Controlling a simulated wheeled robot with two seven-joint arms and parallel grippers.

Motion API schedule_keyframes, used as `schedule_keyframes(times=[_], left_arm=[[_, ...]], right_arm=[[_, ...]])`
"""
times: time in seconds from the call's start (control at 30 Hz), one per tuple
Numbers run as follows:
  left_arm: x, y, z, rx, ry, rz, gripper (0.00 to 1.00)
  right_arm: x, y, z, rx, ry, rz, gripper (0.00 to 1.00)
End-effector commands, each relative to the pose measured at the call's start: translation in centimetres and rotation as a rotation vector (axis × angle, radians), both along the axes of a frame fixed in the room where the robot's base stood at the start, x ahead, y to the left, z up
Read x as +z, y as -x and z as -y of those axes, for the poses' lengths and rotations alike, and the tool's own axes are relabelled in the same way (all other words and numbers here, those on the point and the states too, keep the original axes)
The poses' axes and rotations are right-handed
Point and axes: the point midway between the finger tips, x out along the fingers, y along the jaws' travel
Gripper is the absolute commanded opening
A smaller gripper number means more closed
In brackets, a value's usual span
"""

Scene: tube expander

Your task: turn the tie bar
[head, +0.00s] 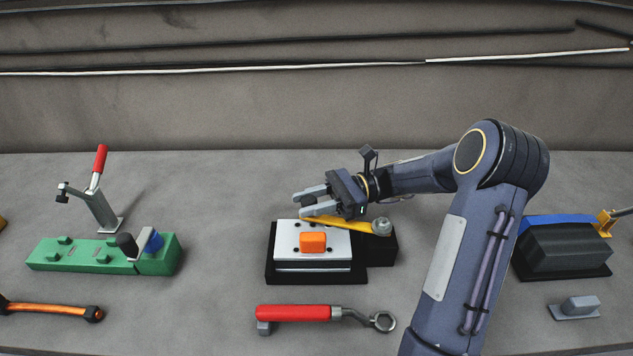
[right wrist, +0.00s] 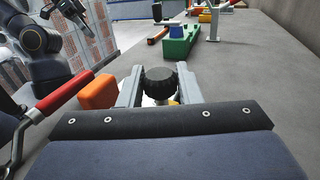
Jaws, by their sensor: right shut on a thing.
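The tie bar (head: 336,223) is a flat yellow bar lying across the top of a black-and-white block. It has a round grey pivot (head: 381,227) at its right end. My right gripper (head: 303,203) is over the bar's left part, with its fingers pointing left. In the right wrist view, the fingers are on either side of a black ribbed knob (right wrist: 160,83), with a bit of yellow below it. The gripper is shut on this knob. The fingers largely hide the knob in the head view.
The block's white plate (head: 285,240) bears an orange button (head: 312,242). A red-handled wrench (head: 295,313) lies in front. A green fixture (head: 100,256) and a red-handled clamp (head: 97,190) stand left. A black block (head: 565,247) with a blue top stands right.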

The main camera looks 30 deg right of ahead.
Motion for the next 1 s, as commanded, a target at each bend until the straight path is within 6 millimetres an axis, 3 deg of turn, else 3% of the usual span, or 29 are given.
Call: schedule_keyframes(times=[0.3,0.87,0.9,1.0], left_arm=[[1.5,0.0,0.0,0.000,0.000,0.000,0.36],[1.7,0.0,0.0,0.000,0.000,0.000,0.36],[1.7,0.0,0.0,0.000,0.000,0.000,0.36],[1.7,0.0,0.0,0.000,0.000,0.000,0.36]], right_arm=[[0.1,1.4,-1.3,0.128,0.000,-0.001,0.00],[-0.1,1.8,-1.5,0.154,0.001,0.000,0.00],[-0.1,1.8,-1.5,0.153,0.001,0.000,0.35],[-0.1,1.8,-1.5,0.153,0.001,0.000,0.48]])
